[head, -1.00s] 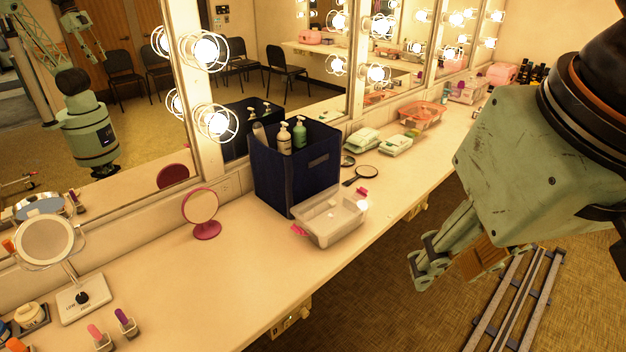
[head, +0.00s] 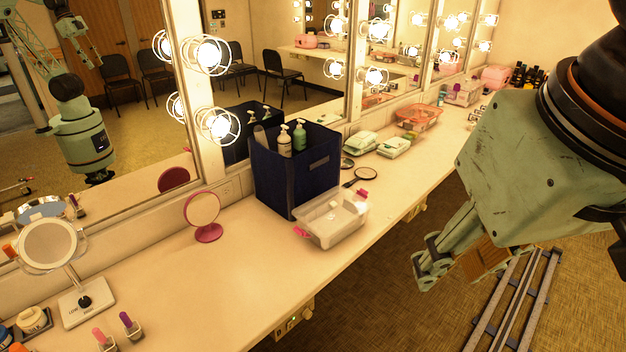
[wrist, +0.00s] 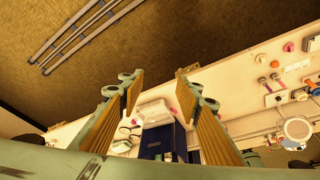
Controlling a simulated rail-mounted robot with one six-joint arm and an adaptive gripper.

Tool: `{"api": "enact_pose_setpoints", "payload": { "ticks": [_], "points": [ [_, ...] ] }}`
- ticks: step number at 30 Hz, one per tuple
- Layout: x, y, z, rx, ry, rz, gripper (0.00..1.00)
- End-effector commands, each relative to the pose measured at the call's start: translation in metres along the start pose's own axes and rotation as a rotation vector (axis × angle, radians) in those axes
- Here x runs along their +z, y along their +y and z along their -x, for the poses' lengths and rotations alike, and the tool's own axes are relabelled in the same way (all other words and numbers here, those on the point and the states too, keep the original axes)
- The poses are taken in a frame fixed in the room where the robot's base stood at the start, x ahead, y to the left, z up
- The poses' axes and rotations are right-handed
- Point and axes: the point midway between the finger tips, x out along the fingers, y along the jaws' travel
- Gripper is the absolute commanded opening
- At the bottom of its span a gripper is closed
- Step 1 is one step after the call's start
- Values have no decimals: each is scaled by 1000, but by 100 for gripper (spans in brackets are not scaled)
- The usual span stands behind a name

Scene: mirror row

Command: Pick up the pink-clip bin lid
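The clear plastic bin (head: 330,230) with pink clips stands on the counter's front part, right of the dark blue caddy. One pink clip (head: 301,232) shows at its left and another (head: 361,194) at its far right. A pale translucent lid seems to cover it, but lid and bin are hard to tell apart. In the wrist view the bin (wrist: 154,110) shows small, beyond and between my fingers. My gripper (wrist: 160,74) is open and empty. In the head view my gripper (head: 432,272) hangs off the counter's front edge, right of the bin and apart from it.
The blue caddy (head: 283,180) with pump bottles stands behind the bin. A black hand mirror (head: 360,177), wipe packs (head: 393,147) and an orange bin (head: 418,117) lie farther along. A pink round mirror (head: 203,213) stands left.

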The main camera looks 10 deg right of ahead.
Motion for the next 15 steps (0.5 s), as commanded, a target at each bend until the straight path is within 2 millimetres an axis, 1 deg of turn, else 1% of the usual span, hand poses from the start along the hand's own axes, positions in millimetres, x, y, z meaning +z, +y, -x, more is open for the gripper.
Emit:
{"api": "enact_pose_setpoints", "payload": {
  "ticks": [5, 8, 15],
  "points": [
    [-21, 8, -8, 21, 19, 7, 32],
    [-39, 15, -15, 37, 36, 14, 32],
    [-92, 36, -36, 84, 89, 41, 32]
  ]
}}
